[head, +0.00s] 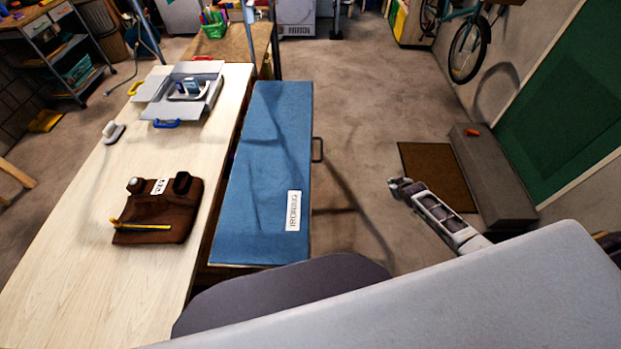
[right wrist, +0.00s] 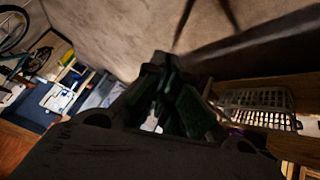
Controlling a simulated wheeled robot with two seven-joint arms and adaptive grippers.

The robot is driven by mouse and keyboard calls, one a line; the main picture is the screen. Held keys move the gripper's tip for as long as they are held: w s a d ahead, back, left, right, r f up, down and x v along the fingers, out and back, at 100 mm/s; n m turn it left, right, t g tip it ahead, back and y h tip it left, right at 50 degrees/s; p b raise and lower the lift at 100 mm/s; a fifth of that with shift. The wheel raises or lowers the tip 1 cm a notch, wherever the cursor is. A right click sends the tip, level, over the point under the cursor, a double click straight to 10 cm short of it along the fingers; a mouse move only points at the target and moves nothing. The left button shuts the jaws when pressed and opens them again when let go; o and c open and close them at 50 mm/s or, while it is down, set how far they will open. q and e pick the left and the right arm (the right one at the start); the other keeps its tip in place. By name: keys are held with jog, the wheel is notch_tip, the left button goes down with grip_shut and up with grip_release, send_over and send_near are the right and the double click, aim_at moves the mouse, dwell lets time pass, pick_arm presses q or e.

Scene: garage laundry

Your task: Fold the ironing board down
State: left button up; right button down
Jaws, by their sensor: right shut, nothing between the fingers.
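The ironing board (head: 265,170) is a long blue panel with a white "IRONING" label. It lies flat and level along the right side of the pale wooden table (head: 75,255). A small dark handle (head: 318,150) sticks out from its right edge. My right gripper (head: 393,185) is to the right of the board, over open floor and apart from the handle. In the right wrist view its dark fingers (right wrist: 166,100) are shut with nothing held. I cannot make out the board in that view. My left gripper is not in view.
On the table are a brown tool pouch (head: 158,215) and an open grey box (head: 188,95). The wrist view shows a grey basket (right wrist: 258,105). Floor beside the board is clear.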

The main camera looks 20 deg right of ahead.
jog(key=w+a+r+n+y, duration=0.1)
jog(key=w+a+r, duration=0.2)
jog(key=r, duration=0.4)
jog(key=w+a+r+t+y, duration=0.1)
jog(key=w+a+r+y, duration=0.2)
jog(key=r, duration=0.4)
jog(key=w+a+r+n, duration=0.1)
jog(key=w+a+r, duration=0.25)
jog(key=r, duration=0.35)
jog(key=s+a+r+n+g+y, duration=0.3)
jog(key=s+a+r+n, duration=0.2)
jog(key=a, duration=0.5)
jog(key=s+a+r+n+g+y, duration=0.3)
jog(key=s+a+r+n+g, duration=0.1)
jog(key=s+a, duration=0.6)
jog(key=shift+a+r+n+y+p, duration=0.35)
jog(key=shift+a+r+n, duration=0.3)
jog(key=shift+r, duration=0.75)
jog(key=shift+w+a+f, duration=0.1)
jog(key=shift+a, duration=0.05)
